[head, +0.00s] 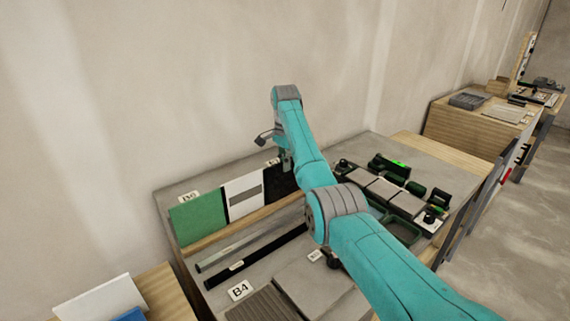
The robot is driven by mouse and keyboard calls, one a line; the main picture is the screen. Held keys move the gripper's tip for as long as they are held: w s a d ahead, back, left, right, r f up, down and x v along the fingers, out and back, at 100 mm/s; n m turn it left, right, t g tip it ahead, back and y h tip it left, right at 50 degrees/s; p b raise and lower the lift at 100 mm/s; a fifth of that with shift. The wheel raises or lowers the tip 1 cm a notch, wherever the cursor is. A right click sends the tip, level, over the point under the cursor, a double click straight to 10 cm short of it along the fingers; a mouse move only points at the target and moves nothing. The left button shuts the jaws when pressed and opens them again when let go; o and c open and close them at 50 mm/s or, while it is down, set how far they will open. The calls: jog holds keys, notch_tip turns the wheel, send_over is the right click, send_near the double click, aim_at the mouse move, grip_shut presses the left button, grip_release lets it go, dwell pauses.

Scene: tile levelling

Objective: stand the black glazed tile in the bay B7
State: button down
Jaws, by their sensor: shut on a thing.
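The black glazed tile (280,183) stands upright at the right of a row of tiles, beside a white tile with a grey band. My arm hides its right side. My gripper (286,163) is small and partly hidden by my arm. It reaches down to the top edge of the black tile and is shut on it. A label (273,161) stands behind the black tile, too small to read. I cannot tell whether the tile's lower edge is seated.
The white-and-grey tile (244,193) and a green tile (198,219) stand left, behind a wooden strip (240,226). Metal and black bars lie in front, near a B4 label (240,290). Grey blocks and green-black tools (388,166) fill the right. A wall rises close behind.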

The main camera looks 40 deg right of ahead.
dwell(0.3)
jog(key=c, duration=1.2)
grip_release()
jog(key=shift+r, duration=3)
